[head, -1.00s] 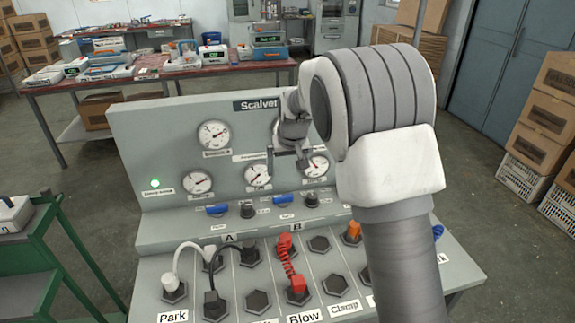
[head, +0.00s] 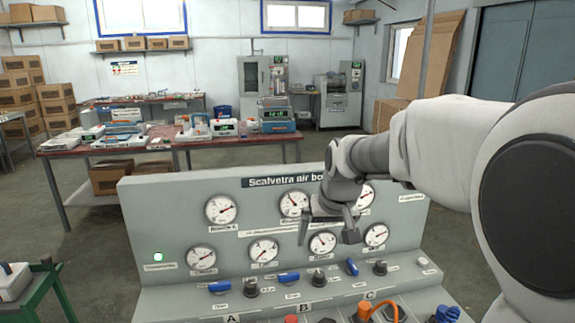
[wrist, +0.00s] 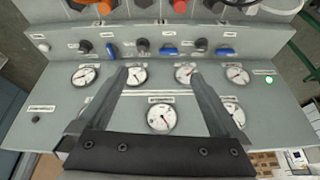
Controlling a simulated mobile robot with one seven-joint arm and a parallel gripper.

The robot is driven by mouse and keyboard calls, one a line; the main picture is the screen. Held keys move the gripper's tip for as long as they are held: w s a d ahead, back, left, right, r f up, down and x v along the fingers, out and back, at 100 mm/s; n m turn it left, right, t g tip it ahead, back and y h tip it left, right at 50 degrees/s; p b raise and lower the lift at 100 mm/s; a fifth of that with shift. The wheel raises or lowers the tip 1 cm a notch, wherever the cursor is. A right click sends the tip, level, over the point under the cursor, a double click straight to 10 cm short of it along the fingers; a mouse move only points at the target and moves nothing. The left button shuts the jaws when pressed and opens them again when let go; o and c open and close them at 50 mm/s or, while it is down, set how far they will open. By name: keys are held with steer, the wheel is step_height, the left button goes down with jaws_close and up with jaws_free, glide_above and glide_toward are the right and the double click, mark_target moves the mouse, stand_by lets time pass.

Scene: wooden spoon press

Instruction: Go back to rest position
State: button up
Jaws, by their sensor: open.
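My gripper (head: 327,228) is open and empty in front of the gauge panel (head: 150,213) in the head view. Its two fingers are spread apart and point down at the panel. In the wrist view the gripper (wrist: 165,82) also shows open, with nothing between the fingers and several gauges behind them. My arm reaches in from the right in the head view and hides part of the panel's upper right.
The panel carries blue levers (head: 220,287), black knobs (head: 251,288) and a lit green lamp (head: 158,257). Orange and red connectors sit along the lower edge. A green cart (head: 48,290) stands at left, a cluttered red-topped table (head: 235,139) behind.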

steer(key=s+d, duration=0.3)
steer(key=s, duration=1)
steer(key=s+d+r+m+t+h, duration=0.1)
steer(key=s+d, duration=0.2)
steer(key=s, duration=1)
steer(key=shift+d+r, duration=0.2)
steer(key=shift+r, duration=0.05)
steer(key=shift+c, duration=0.2)
